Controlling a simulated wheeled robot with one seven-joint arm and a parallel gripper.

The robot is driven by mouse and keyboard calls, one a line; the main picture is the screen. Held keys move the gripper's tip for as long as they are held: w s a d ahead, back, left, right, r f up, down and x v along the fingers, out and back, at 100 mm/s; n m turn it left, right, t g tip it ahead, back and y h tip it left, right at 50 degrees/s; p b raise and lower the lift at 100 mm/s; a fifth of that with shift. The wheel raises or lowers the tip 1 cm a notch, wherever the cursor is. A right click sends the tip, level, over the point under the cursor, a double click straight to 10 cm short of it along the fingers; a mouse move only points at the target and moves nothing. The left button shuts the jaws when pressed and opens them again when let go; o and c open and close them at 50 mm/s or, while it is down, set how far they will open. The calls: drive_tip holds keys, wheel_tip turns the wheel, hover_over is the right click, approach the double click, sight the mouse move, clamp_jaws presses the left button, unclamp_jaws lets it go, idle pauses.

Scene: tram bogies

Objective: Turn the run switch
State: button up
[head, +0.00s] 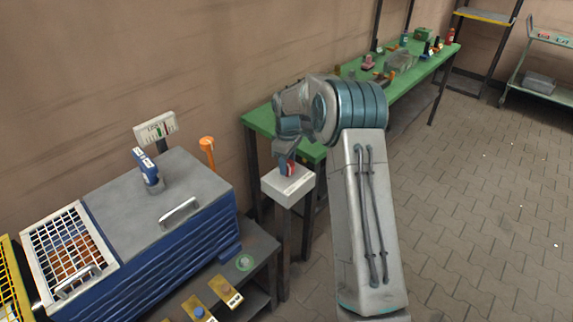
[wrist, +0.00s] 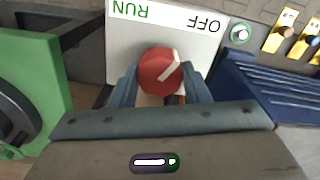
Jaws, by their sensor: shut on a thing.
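The run switch is a red round knob (wrist: 160,72) with a white pointer line, on a white panel (wrist: 196,48) marked RUN and OFF. In the wrist view the lettering is upside down, with OFF at right and RUN at left. The pointer slants up and right, toward the OFF side. In the head view the white switch box (head: 288,187) stands on a dark post. My gripper (head: 287,164) points down at it and is shut on the knob, one blue-grey finger on each side. The fingertips are partly hidden by the knob.
A blue ribbed machine (head: 150,250) with a grey lid stands left of the switch. A low dark bench (head: 255,250) carries a green button (head: 244,263) and yellow plates. A green table (head: 262,121) runs behind. Paved floor at right is clear.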

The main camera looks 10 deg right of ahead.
sight(288, 164)
drive_tip(key=shift+s+f+m, duration=0.1)
drive_tip(key=shift+m, duration=0.9)
drive_tip(key=o, duration=1)
drive_tip(key=shift+d, duration=0.1)
drive_tip(key=shift+r, duration=0.4)
wheel_tip(288, 164, up, 13)
drive_tip(key=shift+r+b, duration=0.1)
drive_tip(key=shift+b, duration=0.45)
